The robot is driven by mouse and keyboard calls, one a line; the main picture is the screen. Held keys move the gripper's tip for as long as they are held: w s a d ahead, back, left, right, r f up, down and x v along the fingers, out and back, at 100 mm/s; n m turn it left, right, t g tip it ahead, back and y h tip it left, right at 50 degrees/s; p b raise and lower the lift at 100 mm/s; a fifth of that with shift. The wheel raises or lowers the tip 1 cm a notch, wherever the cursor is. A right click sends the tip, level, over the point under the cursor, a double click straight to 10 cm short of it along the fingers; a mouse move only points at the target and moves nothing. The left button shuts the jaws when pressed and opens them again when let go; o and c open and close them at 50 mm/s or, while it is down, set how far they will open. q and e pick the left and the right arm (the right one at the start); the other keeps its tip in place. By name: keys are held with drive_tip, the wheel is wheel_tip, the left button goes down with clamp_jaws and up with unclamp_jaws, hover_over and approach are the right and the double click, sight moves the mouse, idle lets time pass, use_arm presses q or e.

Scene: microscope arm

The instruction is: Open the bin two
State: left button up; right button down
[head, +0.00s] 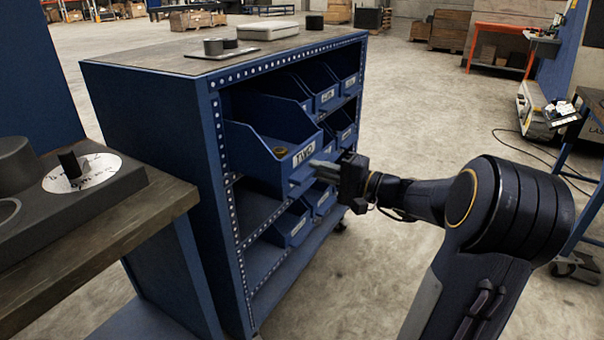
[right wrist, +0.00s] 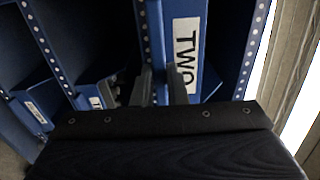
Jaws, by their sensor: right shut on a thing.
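Bin two (head: 262,160) is a blue open-topped bin with a white label reading TWO on its front. In the head view it juts out of the blue shelf unit (head: 160,130), and a small brass-coloured ring shows inside it. My right gripper (head: 318,170) is at the bin's front, just below and right of the label, shut on the front part of the bin. In the right wrist view the two fingers (right wrist: 160,88) sit beside the TWO label of bin two (right wrist: 185,25). The exact part between the fingers is hard to make out. My left gripper is not in view.
Other blue bins (head: 325,95) sit in the shelf unit behind and below bin two. A workbench (head: 120,225) with dark round parts stands at the left. Open concrete floor lies to the right of the shelf. An orange-framed table (head: 500,30) is farther back.

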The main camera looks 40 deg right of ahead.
drive_tip(key=shift+v, duration=0.95)
drive_tip(key=c, duration=1.4)
unclamp_jaws()
drive_tip(key=shift+c, duration=0.2)
drive_tip(key=v, duration=0.7)
drive_tip(key=shift+s+d, duration=0.15)
drive_tip(key=shift+s, duration=0.25)
